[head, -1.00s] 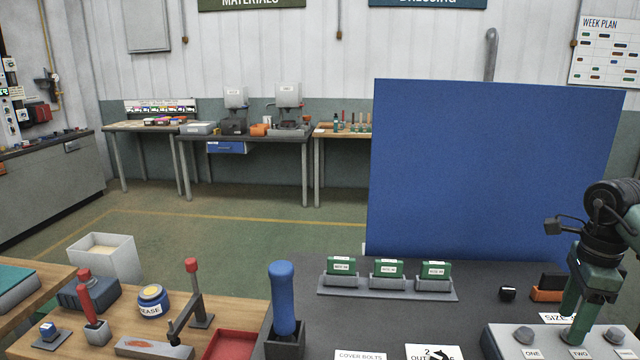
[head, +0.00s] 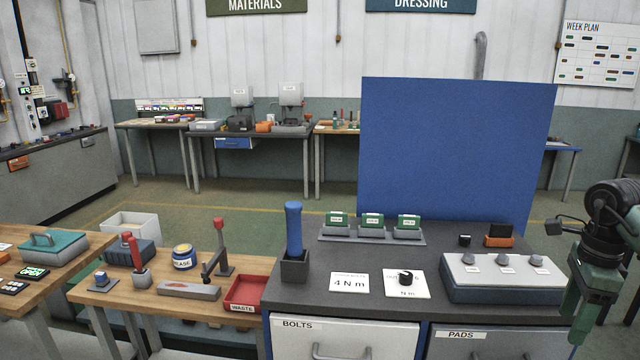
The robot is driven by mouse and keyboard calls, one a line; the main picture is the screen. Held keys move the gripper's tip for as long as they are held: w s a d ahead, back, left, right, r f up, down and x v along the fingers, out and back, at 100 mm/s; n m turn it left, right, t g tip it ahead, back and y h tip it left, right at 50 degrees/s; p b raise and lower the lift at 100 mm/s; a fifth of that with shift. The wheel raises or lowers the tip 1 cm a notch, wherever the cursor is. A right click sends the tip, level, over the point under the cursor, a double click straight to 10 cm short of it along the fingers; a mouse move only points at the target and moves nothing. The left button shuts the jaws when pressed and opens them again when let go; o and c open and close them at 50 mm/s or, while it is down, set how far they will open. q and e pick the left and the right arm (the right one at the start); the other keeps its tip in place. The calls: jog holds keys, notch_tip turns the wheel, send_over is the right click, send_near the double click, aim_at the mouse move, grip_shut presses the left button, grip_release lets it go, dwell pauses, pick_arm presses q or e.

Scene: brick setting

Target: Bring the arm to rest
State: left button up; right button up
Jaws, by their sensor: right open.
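My right gripper (head: 576,335) hangs at the right edge of the head view, fingers pointing down, green with a black wrist above. It is open, with nothing seen between its fingers. It appears just off the right end of the dark bench (head: 330,287), beside the grey box with several knobs (head: 502,290); its exact distance from the bench is hard to tell. My left gripper is not in view.
On the bench stand a blue-handled tool (head: 294,228), a rack of green blocks (head: 372,235), a dial card (head: 407,292) and an orange holder (head: 498,241). A blue panel (head: 455,150) rises behind. A wooden bench with a red waste tray (head: 246,307) is left.

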jog(key=w+a+f+m+t+y, duration=0.1)
jog(key=w+a+f+m+y, duration=0.25)
jog(key=a+f, duration=0.4)
jog(key=w+a+f+m+t+y, duration=0.2)
jog(key=a+f+y, duration=0.3)
jog(key=a, duration=0.5)
jog(key=w+a+f+m+t+y, duration=0.1)
jog(key=w+a+f+m+y, duration=0.25)
jog(key=a+f, duration=0.35)
notch_tip(320, 180, down, 9)
jog(key=a+m+t, duration=0.2)
jog(key=m+t, duration=0.4)
jog(key=m, duration=0.5)
jog(key=s+d+f+m+h, duration=0.3)
jog(key=s+f+m+h, duration=0.35)
jog(key=f, duration=0.65)
jog(key=s+d+f+m+h, duration=0.3)
jog(key=s+f+m, duration=0.7)
jog(key=f, duration=0.3)
jog(key=s+f+m+g, duration=0.3)
jog(key=s+f, duration=0.2)
jog(key=s, duration=0.7)
jog(key=s+a+f+m+g+h, duration=0.1)
jog(key=s+f+m+g, duration=0.2)
jog(key=s, duration=1)
jog(key=s+a+f+m+g+h, duration=0.1)
jog(key=s+f+m+g, duration=0.2)
jog(key=s+f, duration=0.4)
jog(key=s+m, duration=0.1)
jog(key=s, duration=0.5)
